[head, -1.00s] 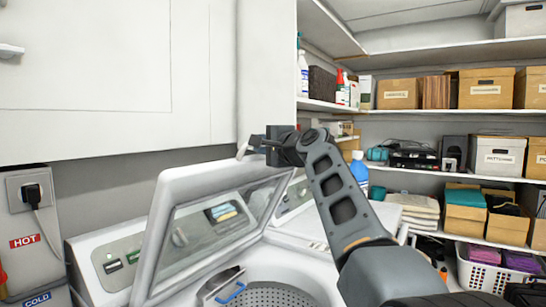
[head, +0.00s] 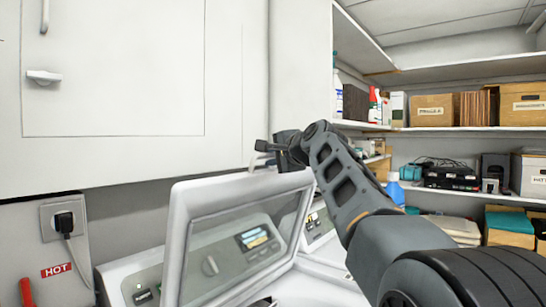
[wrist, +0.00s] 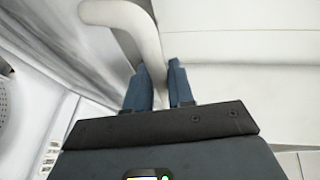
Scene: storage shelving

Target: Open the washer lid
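The washer lid (head: 181,235) is a white frame with a glass panel. It stands raised and tilted up from the washer top (head: 325,287) in the head view. My gripper (head: 262,155) is at the lid's top edge, beside a small curved white handle (head: 255,164). In the wrist view the handle (wrist: 147,35) curves down to my gripper (wrist: 159,84). The two blue fingers are close together, with the white bar running between them. The contact itself is partly hidden.
A white wall cabinet (head: 110,75) hangs above the lid on the left. A wall socket with a plug (head: 63,221) is at the lower left. Shelves with cardboard boxes (head: 432,110) and bottles (head: 374,105) stand on the right, behind my arm.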

